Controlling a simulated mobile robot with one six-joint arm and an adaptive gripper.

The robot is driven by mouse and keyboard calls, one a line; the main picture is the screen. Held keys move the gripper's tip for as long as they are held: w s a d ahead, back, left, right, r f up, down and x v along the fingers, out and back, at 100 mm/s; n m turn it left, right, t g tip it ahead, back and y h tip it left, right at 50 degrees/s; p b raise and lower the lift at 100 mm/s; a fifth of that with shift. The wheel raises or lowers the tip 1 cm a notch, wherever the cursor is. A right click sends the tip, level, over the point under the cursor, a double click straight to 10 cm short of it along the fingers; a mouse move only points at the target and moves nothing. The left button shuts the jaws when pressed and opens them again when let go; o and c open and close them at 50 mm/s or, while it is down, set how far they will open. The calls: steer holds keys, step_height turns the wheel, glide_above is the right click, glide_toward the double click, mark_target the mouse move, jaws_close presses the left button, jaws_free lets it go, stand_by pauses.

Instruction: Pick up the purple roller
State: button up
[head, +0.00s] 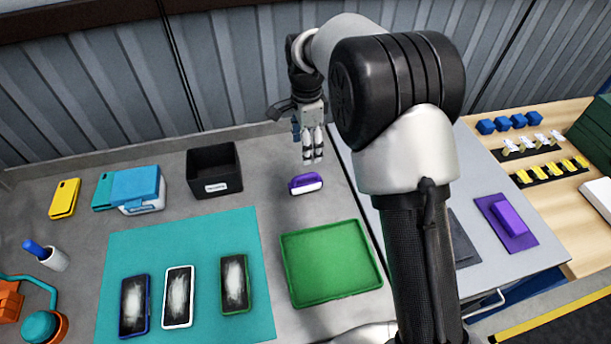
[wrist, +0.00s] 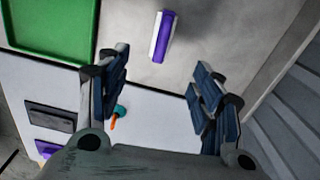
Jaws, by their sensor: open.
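The purple roller (head: 306,184), purple with a white side, lies on the grey worktop behind the green tray (head: 330,263). It also shows in the wrist view (wrist: 163,38), beyond my fingertips and roughly between their lines. My gripper (head: 313,160) points down above the worktop, just behind and above the roller. In the wrist view my gripper (wrist: 161,65) has its two fingers wide apart with nothing between them. The roller is not touched by either finger.
A black bin (head: 214,187) stands to the left of the roller. A teal mat (head: 190,245) holds several phones with whitish smears. A purple block (head: 508,215) sits on the light surface at the right. A corrugated wall (head: 110,90) rises behind the worktop.

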mark_target(305, 183)
step_height(305, 183, down, 12)
steer(key=b, duration=0.3)
steer(key=shift+w, duration=0.1)
steer(key=shift+w+a+f+b, duration=0.1)
steer(key=shift+f+b, duration=0.45)
steer(key=shift+f, duration=0.85)
steer(key=shift+w+a+f+b, duration=0.1)
steer(key=shift+f+b, duration=0.4)
steer(key=shift+f, duration=0.85)
steer(key=shift+s, duration=0.1)
steer(key=shift+c, duration=0.6)
steer(key=c, duration=1.1)
steer(key=shift+r, duration=0.1)
step_height(305, 183, up, 20)
steer(key=p, duration=0.5)
